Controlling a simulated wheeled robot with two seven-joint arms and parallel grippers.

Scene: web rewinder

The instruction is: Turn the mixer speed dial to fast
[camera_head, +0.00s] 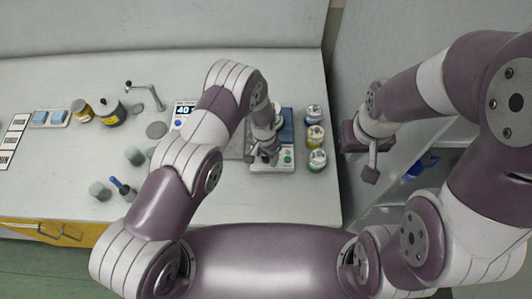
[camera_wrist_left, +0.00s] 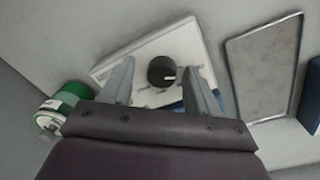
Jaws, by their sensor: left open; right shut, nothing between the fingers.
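The mixer (camera_head: 283,168) is a white box with a blue top part, at the right of the bench in the head view. Its white panel (camera_wrist_left: 120,68) fills the middle of the left wrist view. The round black speed dial (camera_wrist_left: 162,72) carries a white mark pointing right; the small labels beside it are unreadable. My left gripper (camera_head: 262,154) is over the mixer, open, with a finger on either side of the dial in the left wrist view (camera_wrist_left: 165,78). I cannot tell whether they touch it. My right gripper (camera_head: 371,173) is shut and empty, right of the bench.
Several lidded jars (camera_head: 316,135) stand close to the mixer's right. A grey plate (camera_wrist_left: 265,68) lies beside it. A scale with a lit display (camera_head: 184,108), a dark pot (camera_head: 110,111) and small containers stand further left.

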